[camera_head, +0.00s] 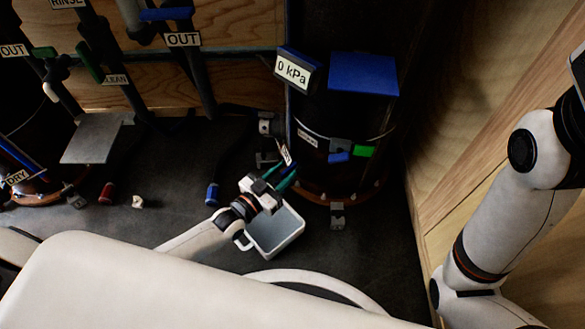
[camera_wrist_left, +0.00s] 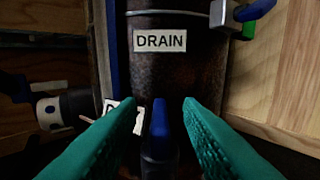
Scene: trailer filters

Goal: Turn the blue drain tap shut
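The blue drain tap handle (camera_wrist_left: 160,122) stands upright between my left gripper's teal fingers in the left wrist view, below a "DRAIN" label (camera_wrist_left: 160,41) on the dark, rusty filter vessel. My left gripper (camera_wrist_left: 162,106) is open around the handle, with a small gap on each side. In the head view my left gripper (camera_head: 289,176) is at the lower left of the vessel (camera_head: 340,115), and its fingers hide the tap there. A white tag (camera_wrist_left: 122,117) is partly hidden behind the left finger. My right arm is at the right; its gripper is out of frame.
A light grey open bin (camera_head: 291,243) stands on the floor below my left gripper. Another blue lever (camera_head: 338,157) and a green block (camera_head: 363,151) are on the vessel. A gauge reads "0 kPa" (camera_head: 292,71). A wooden wall (camera_head: 470,130) rises on the right.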

